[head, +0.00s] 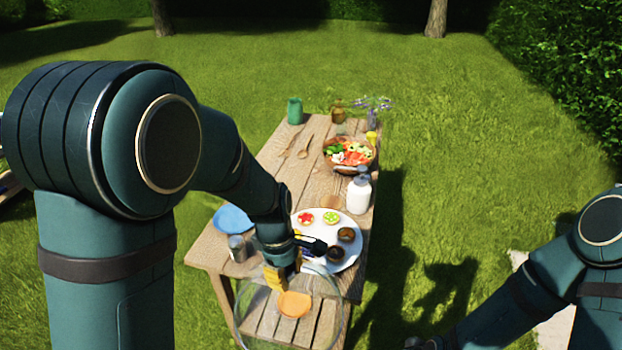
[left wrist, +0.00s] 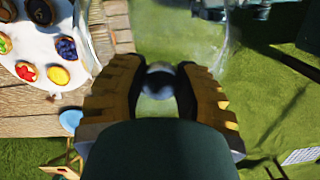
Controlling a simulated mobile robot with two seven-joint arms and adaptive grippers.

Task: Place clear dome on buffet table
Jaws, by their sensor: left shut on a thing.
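My left gripper (head: 287,276) is shut on the knob of the clear dome (head: 272,326), at the near end of the wooden buffet table (head: 285,172). The dome is see-through and hangs below the fingers, overlapping the table's near edge in the picture; its lower rim is hard to make out. In the left wrist view the knob (left wrist: 159,82) sits between the yellow fingers. A white platter (head: 343,262) with several small topped pastries lies on the table just beyond the dome. My right gripper (head: 425,343) is low at the bottom edge, cut off.
A blue plate (head: 232,219) and a grey can (head: 237,248) stand left of the platter. A white bottle (head: 358,193), a salad bowl (head: 349,153) and a green cup (head: 295,111) stand farther back. An orange plate (head: 294,304) shows through the dome.

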